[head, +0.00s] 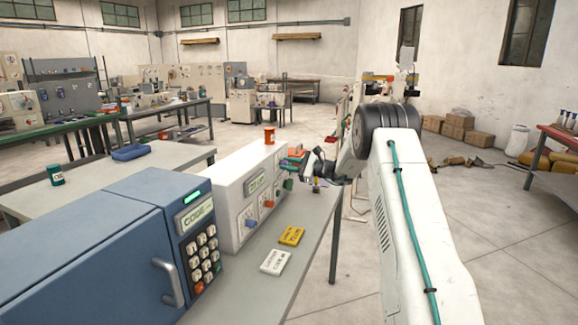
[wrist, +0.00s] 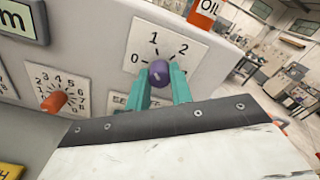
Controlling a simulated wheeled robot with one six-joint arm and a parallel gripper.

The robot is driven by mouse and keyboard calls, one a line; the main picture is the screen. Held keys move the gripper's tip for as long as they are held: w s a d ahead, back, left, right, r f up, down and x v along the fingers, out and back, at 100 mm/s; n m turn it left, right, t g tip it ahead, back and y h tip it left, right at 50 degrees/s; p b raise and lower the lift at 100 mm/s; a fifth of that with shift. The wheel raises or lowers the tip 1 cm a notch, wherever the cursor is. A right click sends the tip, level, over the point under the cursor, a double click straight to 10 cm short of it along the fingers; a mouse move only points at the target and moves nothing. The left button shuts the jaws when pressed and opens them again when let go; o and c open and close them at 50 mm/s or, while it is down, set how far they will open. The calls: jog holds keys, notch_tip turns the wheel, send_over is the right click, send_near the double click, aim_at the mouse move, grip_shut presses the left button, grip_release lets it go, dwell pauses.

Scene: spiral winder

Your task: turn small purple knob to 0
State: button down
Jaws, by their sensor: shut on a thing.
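The small purple knob (wrist: 160,71) sits on a white dial plate (wrist: 185,45) marked 0, 1 and 2 in the wrist view. The 0 is to the left of the knob, the 1 above it and the 2 at its upper right. My gripper (wrist: 161,80) has its teal fingers on either side of the knob and is shut on it. The knob's pointer is too small to read surely. In the head view my gripper (head: 318,172) is at the right end of the white control box (head: 238,183), and the knob cannot be made out there.
An orange-red knob (wrist: 54,102) on a numbered dial is left of the purple one. A blue knob (head: 249,222) is on the same box. A blue keypad cabinet (head: 100,240) stands nearer. Yellow (head: 291,236) and white (head: 275,262) cards lie on the table.

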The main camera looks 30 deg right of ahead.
jog(key=shift+n, duration=4.1)
jog(key=c, duration=1.2)
grip_release()
jog(key=shift+c, duration=0.2)
jog(key=shift+d, duration=0.1)
jog(key=v, duration=0.7)
jog(key=shift+s+d, duration=0.2)
jog(key=shift+s, duration=0.1)
